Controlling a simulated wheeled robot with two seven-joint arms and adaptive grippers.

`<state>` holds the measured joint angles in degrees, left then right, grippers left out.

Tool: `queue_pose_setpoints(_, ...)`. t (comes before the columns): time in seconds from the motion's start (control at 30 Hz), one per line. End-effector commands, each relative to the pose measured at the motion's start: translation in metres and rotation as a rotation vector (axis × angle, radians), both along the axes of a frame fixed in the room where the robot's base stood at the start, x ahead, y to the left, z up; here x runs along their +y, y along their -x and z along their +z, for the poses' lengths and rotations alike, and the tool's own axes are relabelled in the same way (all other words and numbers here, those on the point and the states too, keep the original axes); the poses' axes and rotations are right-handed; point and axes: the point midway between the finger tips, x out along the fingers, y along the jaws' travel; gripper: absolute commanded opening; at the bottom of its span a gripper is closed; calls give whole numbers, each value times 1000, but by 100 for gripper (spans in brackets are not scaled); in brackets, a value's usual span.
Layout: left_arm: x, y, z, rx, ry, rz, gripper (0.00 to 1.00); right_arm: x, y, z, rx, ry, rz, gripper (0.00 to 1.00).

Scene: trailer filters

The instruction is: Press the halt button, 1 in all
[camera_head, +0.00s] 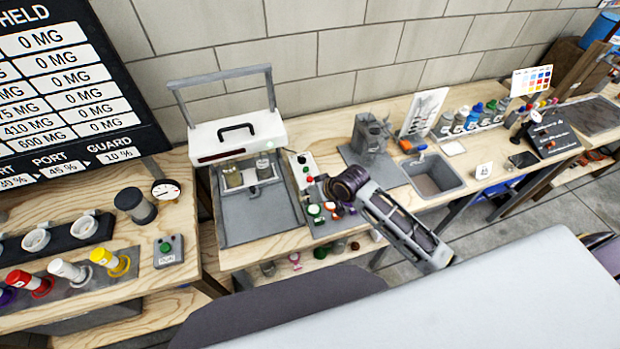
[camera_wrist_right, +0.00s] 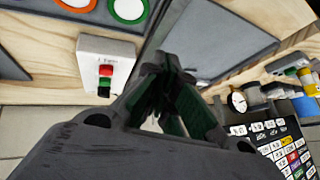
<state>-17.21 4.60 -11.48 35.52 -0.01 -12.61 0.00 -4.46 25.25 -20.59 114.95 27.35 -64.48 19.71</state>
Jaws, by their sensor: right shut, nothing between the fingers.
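No button has a readable halt label in these frames. In the right wrist view a small white box (camera_wrist_right: 107,64) carries a red button (camera_wrist_right: 106,70) above a green one; its lettering is too small to read. My left gripper is out of view.
A separate box with a green button (camera_head: 168,248) stands on the left bench. The grey tray (camera_head: 258,222) holds jars under a raised white lid.

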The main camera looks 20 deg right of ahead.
Motion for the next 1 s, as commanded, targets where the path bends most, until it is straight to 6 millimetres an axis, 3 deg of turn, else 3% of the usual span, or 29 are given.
queue_pose_setpoints(0.4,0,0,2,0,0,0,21,-8,-53,22,-15,-105,-54,0)
queue_pose_setpoints(1.0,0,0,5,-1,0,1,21,-45,-122,60,-20,-239,-184,0)
